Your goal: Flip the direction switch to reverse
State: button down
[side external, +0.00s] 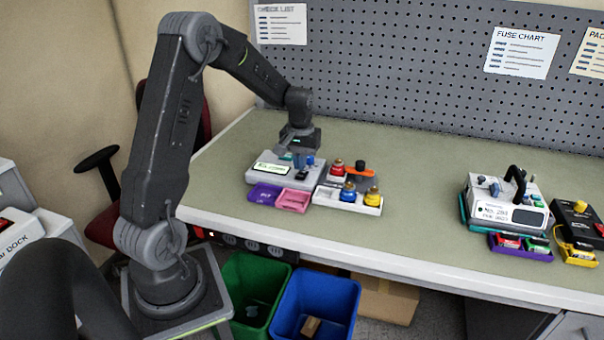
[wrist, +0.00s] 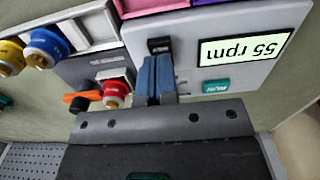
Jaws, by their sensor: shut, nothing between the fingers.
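The pump (side external: 262,180) is a light grey box on the bench, with a lit display. In the wrist view the pump (wrist: 262,72) appears upside down, its display (wrist: 246,48) reading "55 rpm". A small black switch (wrist: 159,45) sits on its panel left of the display; I cannot read which way it is set. My gripper (side external: 299,163) is over the pump, pointing down. In the wrist view my gripper (wrist: 156,62) is shut and empty, its blue-padded fingertips just beside the black switch. I cannot tell whether they touch it.
A red knob (wrist: 116,92) and an orange lever (wrist: 84,100) stand close by my fingers. Blue (side external: 348,192) and yellow (side external: 373,196) connectors sit in a white holder. Purple (side external: 265,193) and pink (side external: 293,200) trays lie in front. The bench centre is clear; another pump (side external: 505,207) stands right.

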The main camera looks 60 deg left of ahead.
aim_at(301, 176)
jog(key=shift+f, duration=1.3)
dwell(0.8)
jog(key=shift+r, duration=3.55)
jog(key=shift+d, duration=0.1)
jog(key=s+d+r+m+t, duration=0.1)
jog(key=s+d+r+m, duration=0.15)
jog(key=d+r, duration=0.55)
jog(key=s+d+r+m+t, duration=0.2)
jog(key=s+d+m+t, duration=0.2)
jog(key=s+d, duration=1.1)
jog(key=shift+d+r+m+t, duration=0.2)
jog(key=shift+d+m+t, duration=0.1)
jog(key=shift+d+m, duration=0.95)
